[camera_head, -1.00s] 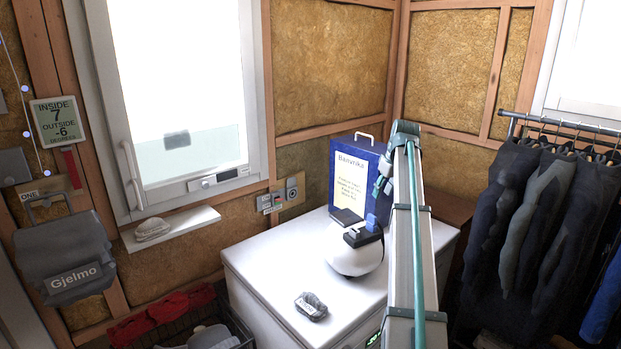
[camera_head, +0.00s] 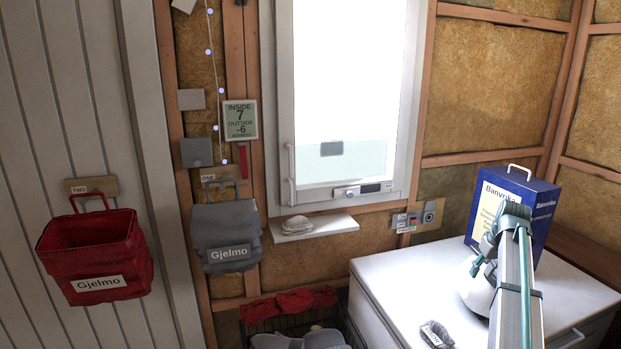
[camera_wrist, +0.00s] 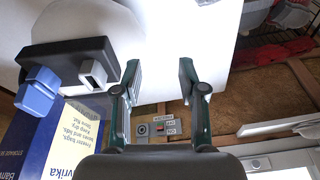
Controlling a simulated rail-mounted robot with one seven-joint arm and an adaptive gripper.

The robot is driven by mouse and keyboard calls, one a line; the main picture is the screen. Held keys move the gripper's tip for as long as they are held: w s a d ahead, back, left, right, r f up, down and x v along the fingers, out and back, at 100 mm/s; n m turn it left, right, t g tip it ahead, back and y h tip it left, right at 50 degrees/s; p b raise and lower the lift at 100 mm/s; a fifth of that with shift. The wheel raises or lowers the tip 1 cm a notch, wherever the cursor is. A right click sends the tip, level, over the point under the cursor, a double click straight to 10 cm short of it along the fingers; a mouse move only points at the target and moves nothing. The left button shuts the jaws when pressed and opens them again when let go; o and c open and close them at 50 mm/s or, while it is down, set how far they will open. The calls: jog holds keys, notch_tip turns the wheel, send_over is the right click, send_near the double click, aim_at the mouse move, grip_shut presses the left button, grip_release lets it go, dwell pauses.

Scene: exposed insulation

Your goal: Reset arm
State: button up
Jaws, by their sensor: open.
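My gripper (camera_wrist: 161,76) is open in the wrist view, its two dark green fingers apart with nothing between them. The white chest top (camera_wrist: 190,30) shows beyond the fingertips. A dark block (camera_wrist: 70,62) with a blue part (camera_wrist: 38,92) is left of the fingers, apart from them. In the head view my arm rises at the right and bends at an elbow, which hides most of my gripper. A round white object (camera_head: 472,292) is partly hidden behind the arm on the white chest (camera_head: 395,275).
A blue box (camera_head: 545,205) stands on the chest behind my arm. A small grey packet (camera_head: 436,334) lies near its front left. A red basket (camera_head: 95,250) and grey bag (camera_head: 226,235) hang at the left. A small shelf (camera_head: 315,226) sits below the window.

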jog(key=shift+g, duration=0.5)
jog(key=s+a+f, duration=0.1)
jog(key=a+f, duration=0.3)
jog(key=s+a+f, duration=0.1)
jog(key=a+f, duration=0.3)
jog(key=s+a+f, duration=0.1)
jog(key=a+f, duration=0.4)
jog(key=s+a+f+g, duration=0.2)
jog(key=s+a+f, duration=2.05)
jog(key=a, duration=0.25)
jog(key=s+f+g+b, duration=0.2)
jog(key=s+f+g, duration=0.1)
jog(key=s+f, duration=0.7)
jog(key=s+f+g+b, duration=0.2)
jog(key=s+f, duration=0.9)
jog(key=s, duration=0.7)
jog(key=shift+s+d+f+g+b, duration=0.15)
jog(key=shift+d+f+g+b, duration=0.15)
jog(key=shift+g, duration=0.5)
